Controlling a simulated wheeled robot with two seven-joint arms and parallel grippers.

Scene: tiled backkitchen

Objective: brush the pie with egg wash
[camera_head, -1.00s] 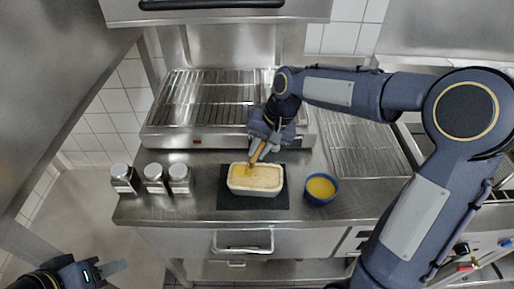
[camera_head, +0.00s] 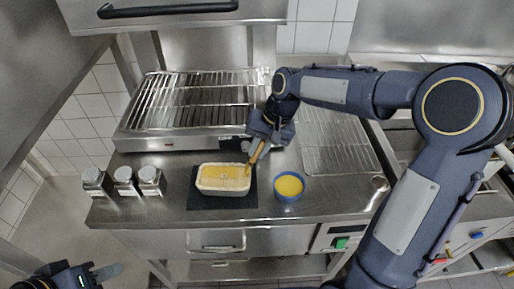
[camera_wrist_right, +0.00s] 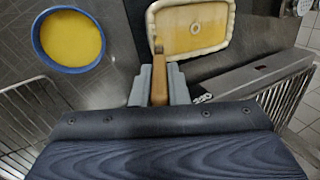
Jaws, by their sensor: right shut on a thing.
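The pie (camera_head: 222,180) sits in a pale rectangular crust on a dark mat (camera_head: 207,203), its top mostly glossy yellow. It also shows in the right wrist view (camera_wrist_right: 196,27). A blue bowl of yellow egg wash (camera_head: 289,187) stands right of the mat. My right gripper (camera_head: 262,139) is shut on the wooden handle of a brush (camera_wrist_right: 159,85). The brush slants down to the pie's right end in the head view; its tip is at the rim, and I cannot tell whether it touches. My left gripper (camera_head: 98,274) is low at the left, away from the counter, its opening unclear.
Several metal-lidded jars, one of them here (camera_head: 125,181), stand at the counter's left. A grill (camera_head: 190,100) is behind the pie, and a wire rack (camera_head: 340,145) lies behind and right of the bowl. The counter front between jars and mat is clear.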

